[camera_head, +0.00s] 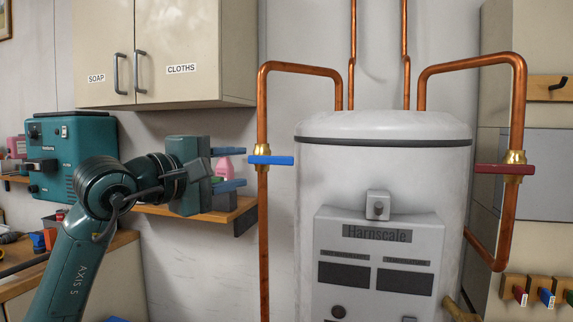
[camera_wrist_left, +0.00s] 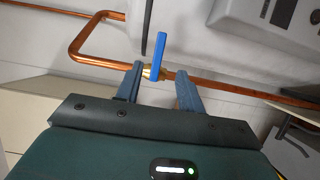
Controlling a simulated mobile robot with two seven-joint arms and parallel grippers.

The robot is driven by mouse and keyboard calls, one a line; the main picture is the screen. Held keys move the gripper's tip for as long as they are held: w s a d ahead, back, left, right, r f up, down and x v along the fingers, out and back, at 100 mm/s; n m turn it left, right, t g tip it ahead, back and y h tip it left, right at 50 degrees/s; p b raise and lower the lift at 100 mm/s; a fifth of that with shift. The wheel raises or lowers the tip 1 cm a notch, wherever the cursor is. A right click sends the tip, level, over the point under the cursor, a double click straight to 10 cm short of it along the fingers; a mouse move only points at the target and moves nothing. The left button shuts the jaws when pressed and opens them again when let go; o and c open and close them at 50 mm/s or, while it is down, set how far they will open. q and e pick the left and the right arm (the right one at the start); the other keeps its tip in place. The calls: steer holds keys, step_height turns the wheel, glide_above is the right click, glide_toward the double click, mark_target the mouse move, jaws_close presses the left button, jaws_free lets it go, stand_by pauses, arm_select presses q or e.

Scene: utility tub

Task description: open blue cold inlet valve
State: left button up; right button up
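The blue valve handle (camera_head: 271,160) sits crosswise on a brass valve body (camera_head: 262,151) on the left copper pipe, left of the white tank. My left gripper (camera_head: 230,168) is just left of the valve, its two fingers apart and pointing at it. In the left wrist view, the blue handle (camera_wrist_left: 159,56) and brass valve (camera_wrist_left: 150,72) show beyond and between the open fingertips (camera_wrist_left: 156,77). The fingers do not appear to touch the handle. My right gripper is in neither view.
The white tank (camera_head: 385,210) stands right of the valve. A dark red handle (camera_head: 505,169) is on the right copper pipe. A wooden shelf (camera_head: 222,217) with a pink bottle (camera_head: 225,169) is behind the gripper. A cabinet (camera_head: 165,50) hangs above my left arm.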

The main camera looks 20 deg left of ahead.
mark_target(281, 161)
arm_select(q)
steer(key=p+x, duration=0.3)
steer(key=x, duration=0.8)
steer(key=shift+w+d+r+p, duration=0.1)
steer(key=shift+w+d+p, duration=0.1)
steer(key=shift+p, duration=0.1)
steer(key=shift+w+d, duration=0.3)
steer(key=shift+w, duration=0.25)
steer(key=shift+c, duration=0.2)
jaws_close()
